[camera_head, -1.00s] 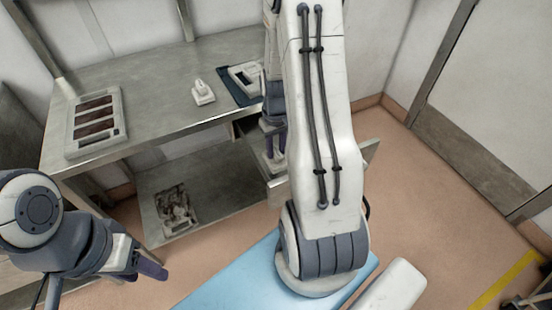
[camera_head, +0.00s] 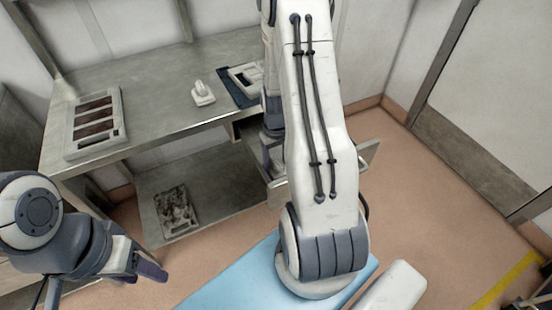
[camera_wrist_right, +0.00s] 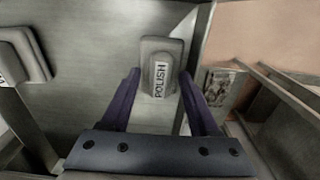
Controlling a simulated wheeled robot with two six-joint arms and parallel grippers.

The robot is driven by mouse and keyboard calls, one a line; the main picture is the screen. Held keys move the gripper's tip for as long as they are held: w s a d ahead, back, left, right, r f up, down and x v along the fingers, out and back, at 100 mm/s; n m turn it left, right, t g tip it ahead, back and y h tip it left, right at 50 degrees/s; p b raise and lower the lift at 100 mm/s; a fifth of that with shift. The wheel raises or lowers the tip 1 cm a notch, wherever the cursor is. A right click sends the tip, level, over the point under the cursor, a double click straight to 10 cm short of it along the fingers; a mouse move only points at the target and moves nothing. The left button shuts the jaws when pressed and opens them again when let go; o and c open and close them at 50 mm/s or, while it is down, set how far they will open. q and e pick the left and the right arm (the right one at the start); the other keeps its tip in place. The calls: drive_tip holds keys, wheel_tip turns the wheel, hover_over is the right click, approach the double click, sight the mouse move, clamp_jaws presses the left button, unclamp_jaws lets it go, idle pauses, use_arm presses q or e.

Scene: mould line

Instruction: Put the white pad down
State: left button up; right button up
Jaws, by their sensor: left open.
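A pale pad labelled POLISH (camera_wrist_right: 161,68) is between the purple fingers of my right gripper (camera_wrist_right: 160,78) in the right wrist view. The fingers sit close against both its sides, and it appears to be held at the bench edge. In the head view my right gripper (camera_head: 270,150) is partly hidden behind my own right arm, so the held pad does not show clearly. A similar white handled block (camera_head: 203,93) stands on the bench; a labelled block also shows at the left in the wrist view (camera_wrist_right: 22,58). My left gripper (camera_head: 143,272) is open and empty at lower left.
The metal bench (camera_head: 160,80) carries a tray with dark slots (camera_head: 95,122) at left and a pale frame on a dark blue mat (camera_head: 232,92). A mould plate (camera_head: 175,211) lies on the lower shelf. Bare bench lies between tray and block.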

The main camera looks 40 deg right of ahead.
sight(276, 161)
wheel_tip(276, 161, up, 12)
drive_tip(key=s+a+r+n, duration=0.1)
drive_tip(key=a+r+n, duration=0.15)
drive_tip(key=a, duration=0.75)
drive_tip(key=s+a+r+n, duration=0.2)
drive_tip(key=a+r, duration=0.1)
drive_tip(key=a, duration=0.7)
drive_tip(key=s+a+r+n, duration=0.1)
drive_tip(key=s+a+n, duration=0.1)
drive_tip(key=s+a, duration=0.3)
drive_tip(key=s+a+r+n+y, duration=0.1)
drive_tip(key=s+a+n, duration=0.2)
drive_tip(key=s+a, duration=0.3)
drive_tip(key=shift+s+r, duration=0.4)
drive_tip(key=shift+s, duration=0.75)
